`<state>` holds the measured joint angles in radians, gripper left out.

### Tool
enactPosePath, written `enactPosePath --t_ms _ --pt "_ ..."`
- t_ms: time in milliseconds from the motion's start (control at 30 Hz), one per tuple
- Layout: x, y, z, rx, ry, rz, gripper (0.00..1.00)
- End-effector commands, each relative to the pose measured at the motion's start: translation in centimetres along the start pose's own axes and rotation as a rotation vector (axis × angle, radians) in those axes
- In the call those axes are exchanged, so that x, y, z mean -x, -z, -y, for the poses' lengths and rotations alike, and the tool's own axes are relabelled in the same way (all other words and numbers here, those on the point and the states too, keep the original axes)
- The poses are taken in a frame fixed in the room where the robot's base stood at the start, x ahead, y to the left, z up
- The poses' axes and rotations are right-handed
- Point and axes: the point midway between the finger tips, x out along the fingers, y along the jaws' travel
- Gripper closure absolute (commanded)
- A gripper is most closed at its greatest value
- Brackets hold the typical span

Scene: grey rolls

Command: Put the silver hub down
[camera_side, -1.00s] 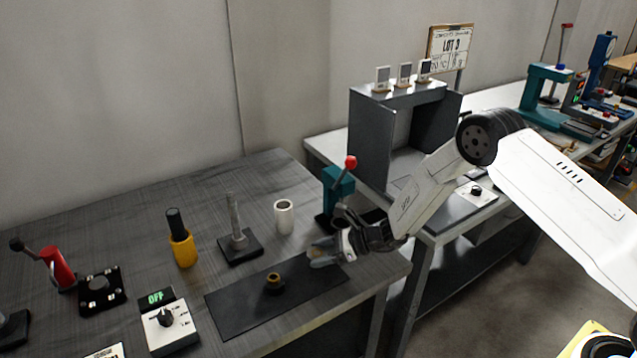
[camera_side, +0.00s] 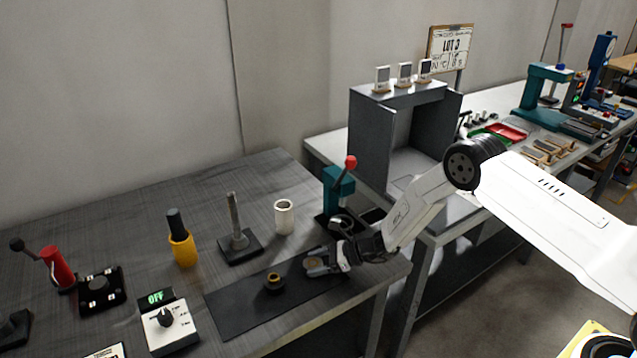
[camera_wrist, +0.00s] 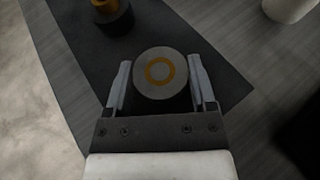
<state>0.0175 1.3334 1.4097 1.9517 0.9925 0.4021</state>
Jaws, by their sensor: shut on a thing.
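The silver hub (camera_wrist: 161,88) is a round grey disc with an orange ring on its face. It sits between the two fingers of my gripper (camera_wrist: 160,66) in the wrist view, with a finger on each side. In the side view my gripper (camera_side: 322,260) is shut on the hub (camera_side: 313,266) low over the right end of the dark mat (camera_side: 235,308). I cannot tell whether the hub touches the mat. A brass-coloured ring on a dark round base (camera_side: 274,282) stands on the mat to the left of the hub, apart from it.
A white cup (camera_side: 284,217), a post on a dark base (camera_side: 238,243) and a teal press with a red knob (camera_side: 339,190) stand behind the mat. A yellow holder (camera_side: 183,249) and an OFF dial box (camera_side: 170,325) are to the left.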

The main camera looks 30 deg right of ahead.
Motion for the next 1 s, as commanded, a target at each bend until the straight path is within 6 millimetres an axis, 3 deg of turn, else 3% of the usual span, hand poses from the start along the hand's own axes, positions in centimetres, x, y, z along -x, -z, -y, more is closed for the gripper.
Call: enactPosePath --t_ms 400,433,500,1000 --pt "-0.12 0.22 0.04 0.0 0.0 0.002 1.0" --pt "-0.13 0.35 -0.01 -0.001 0.0 0.0 0.25" --pt "-0.12 0.31 0.0 0.0 0.0 0.0 0.03" --pt "0.48 0.01 0.08 0.0 0.001 0.0 0.0"
